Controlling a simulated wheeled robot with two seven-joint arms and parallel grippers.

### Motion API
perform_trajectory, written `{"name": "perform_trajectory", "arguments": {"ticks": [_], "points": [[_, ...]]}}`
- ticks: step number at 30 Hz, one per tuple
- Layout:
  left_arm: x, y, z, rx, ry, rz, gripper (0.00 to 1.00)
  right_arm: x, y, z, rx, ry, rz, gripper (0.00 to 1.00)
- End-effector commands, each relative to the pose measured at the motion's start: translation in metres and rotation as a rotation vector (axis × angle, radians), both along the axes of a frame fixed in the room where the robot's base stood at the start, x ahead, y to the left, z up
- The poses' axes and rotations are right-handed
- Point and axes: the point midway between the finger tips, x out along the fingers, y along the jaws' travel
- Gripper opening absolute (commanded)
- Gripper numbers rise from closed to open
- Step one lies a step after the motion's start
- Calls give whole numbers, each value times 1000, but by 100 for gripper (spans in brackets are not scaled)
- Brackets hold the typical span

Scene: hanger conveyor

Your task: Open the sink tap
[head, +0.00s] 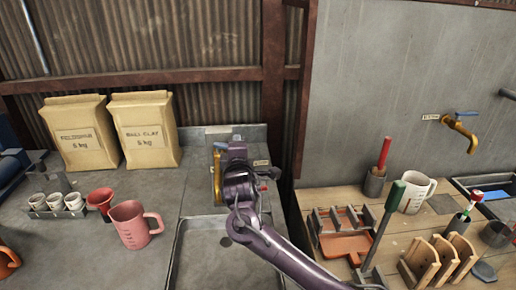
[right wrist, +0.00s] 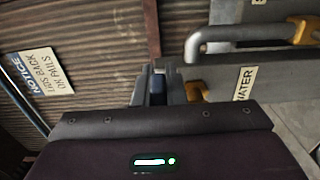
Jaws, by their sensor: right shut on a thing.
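The sink tap (head: 217,172) is brass-coloured and stands at the back of the grey sink (head: 215,262), left of my right arm in the head view. My right gripper (head: 236,141) is at the top of the tap, and my purple wrist hides part of it. In the right wrist view the fingers of my right gripper (right wrist: 158,70) are shut on a dark blue handle (right wrist: 157,86). A small yellow part (right wrist: 196,91) shows just right of the fingers. Whether water runs cannot be told. My left gripper is not in view.
Two clay bags (head: 144,130) and a pink jug (head: 134,224) stand left of the sink. A wooden bench (head: 310,200) with tools and a white mug (head: 416,194) lies to the right. Another brass tap (head: 461,130) is on the right wall. A grey bent pipe (right wrist: 240,34) is near my right gripper.

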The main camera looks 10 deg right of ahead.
Motion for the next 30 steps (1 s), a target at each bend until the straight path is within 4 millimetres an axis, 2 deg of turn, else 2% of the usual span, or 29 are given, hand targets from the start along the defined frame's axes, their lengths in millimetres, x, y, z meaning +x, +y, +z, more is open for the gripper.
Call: {"name": "perform_trajectory", "arguments": {"ticks": [3, 11, 12, 16, 17, 25, 30], "points": [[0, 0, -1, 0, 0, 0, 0, 0, 6, -2, -4, 5, -10, 0], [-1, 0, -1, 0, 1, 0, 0, 0, 6, -2, -5, 5, -10, 0], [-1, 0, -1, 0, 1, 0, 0, -1, 6, -2, -5, 5, -10, 15], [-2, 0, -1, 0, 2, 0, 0, 0, 6, -2, -4, 4, -10, 32], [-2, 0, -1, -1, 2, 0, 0, 0, 6, -2, -4, 3, -10, 33], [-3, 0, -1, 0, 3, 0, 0, -1, 6, -1, -3, 1, -9, 33], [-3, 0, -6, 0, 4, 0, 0, -17, 8, -3, -3, 1, -8, 33]]}}
